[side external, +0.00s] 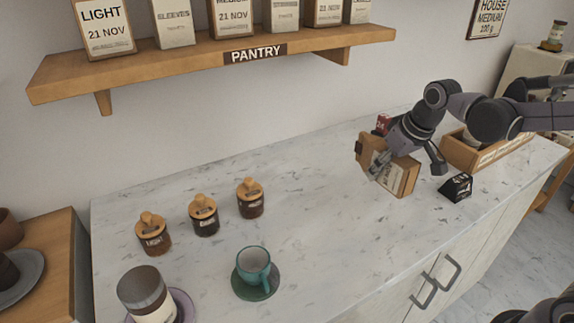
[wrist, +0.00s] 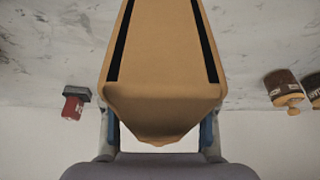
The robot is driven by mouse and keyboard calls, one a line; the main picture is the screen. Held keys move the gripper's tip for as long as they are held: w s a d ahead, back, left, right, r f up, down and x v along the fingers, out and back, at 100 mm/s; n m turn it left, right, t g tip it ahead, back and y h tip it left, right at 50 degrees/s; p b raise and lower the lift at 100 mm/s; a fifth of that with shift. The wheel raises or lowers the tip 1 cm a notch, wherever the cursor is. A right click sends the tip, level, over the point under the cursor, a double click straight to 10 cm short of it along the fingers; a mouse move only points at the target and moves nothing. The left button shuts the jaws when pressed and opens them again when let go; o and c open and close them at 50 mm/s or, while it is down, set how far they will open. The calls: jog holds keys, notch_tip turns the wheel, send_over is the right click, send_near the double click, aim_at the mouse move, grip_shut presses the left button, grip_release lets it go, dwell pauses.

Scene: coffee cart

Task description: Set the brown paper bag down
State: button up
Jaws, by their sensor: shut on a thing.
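The brown paper bag (side external: 401,176) is in my gripper (side external: 385,166) over the right part of the marble counter (side external: 325,190). In the side external view, the bag looks tilted, and I cannot tell whether its lower edge touches the counter. In the wrist view, the bag (wrist: 160,65) fills the middle, with two dark stripes along it. The fingers of my gripper (wrist: 158,135) stand on either side of its near end, shut on it. My gripper and wrist hide part of the bag in the side view.
Several lidded jars, including one (side external: 250,198), and a teal cup (side external: 253,264) stand left. The middle counter is clear.

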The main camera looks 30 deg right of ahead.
jog(key=d+r, duration=0.2)
jog(key=r, duration=0.1)
jog(key=shift+w+d+r, duration=0.15)
jog(key=shift+w+r, duration=0.05)
jog(key=shift+w, duration=0.2)
jog(key=shift+w+a, duration=0.2)
jog(key=shift+a, duration=0.05)
send_over(333, 197)
jog(key=s, duration=0.1)
jog(key=f, duration=0.6)
jog(key=shift+s+d+f, duration=0.1)
jog(key=shift+s+f, duration=0.1)
jog(key=shift+f, duration=2.15)
jog(key=shift+f, duration=0.1)
jog(key=o, duration=1.4)
